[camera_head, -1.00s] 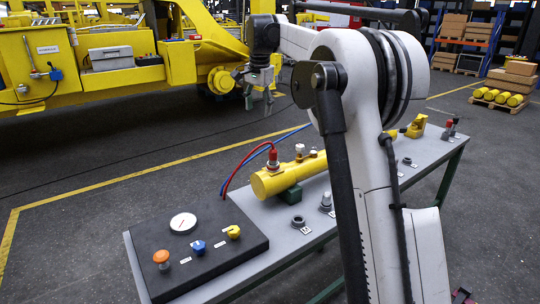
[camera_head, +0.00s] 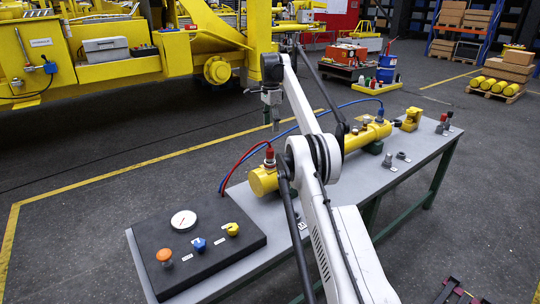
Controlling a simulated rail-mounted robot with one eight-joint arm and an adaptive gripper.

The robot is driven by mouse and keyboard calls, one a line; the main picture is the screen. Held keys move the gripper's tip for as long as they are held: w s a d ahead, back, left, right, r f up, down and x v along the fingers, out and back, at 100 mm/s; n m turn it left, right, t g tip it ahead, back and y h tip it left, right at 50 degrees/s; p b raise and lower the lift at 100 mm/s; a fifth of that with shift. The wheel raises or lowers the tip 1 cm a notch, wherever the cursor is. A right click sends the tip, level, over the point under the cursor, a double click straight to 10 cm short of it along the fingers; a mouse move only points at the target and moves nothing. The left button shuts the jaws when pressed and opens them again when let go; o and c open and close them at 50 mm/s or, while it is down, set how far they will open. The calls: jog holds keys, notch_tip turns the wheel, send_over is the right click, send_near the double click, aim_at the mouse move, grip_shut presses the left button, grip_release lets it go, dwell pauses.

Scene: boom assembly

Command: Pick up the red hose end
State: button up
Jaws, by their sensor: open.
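The red hose end (camera_head: 269,153) is a red connector standing upright on top of the near end of the yellow cylinder (camera_head: 263,181). A red hose (camera_head: 236,170) curves from it down to the table behind the black panel. My gripper (camera_head: 272,126) is open and empty, with its fingers pointing down. In the picture it appears just above the red hose end, apart from it. Its exact depth relative to the connector is hard to tell. My arm hides the middle of the cylinder.
A black panel (camera_head: 150,235) with a gauge, an orange button, and blue and yellow knobs covers the near left of the grey table (camera_head: 415,157). A blue hose (camera_head: 340,106) runs behind the cylinder. Small fittings (camera_head: 403,155) and a yellow bracket (camera_head: 411,119) stand at the right.

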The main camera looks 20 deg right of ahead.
aim_at(270, 153)
notch_tip(270, 153, down, 9)
jog(key=shift+r+b, duration=0.1)
jog(key=shift+b, duration=0.5)
jog(key=shift+w+a+f+p, duration=0.15)
jog(key=shift+f+p, duration=0.1)
jog(key=shift+f, duration=1.05)
jog(key=shift+s+a+f+p, duration=0.15)
jog(key=shift+f+p, duration=0.1)
jog(key=shift+f, duration=1.05)
jog(key=shift+w, duration=0.1)
grip_shut()
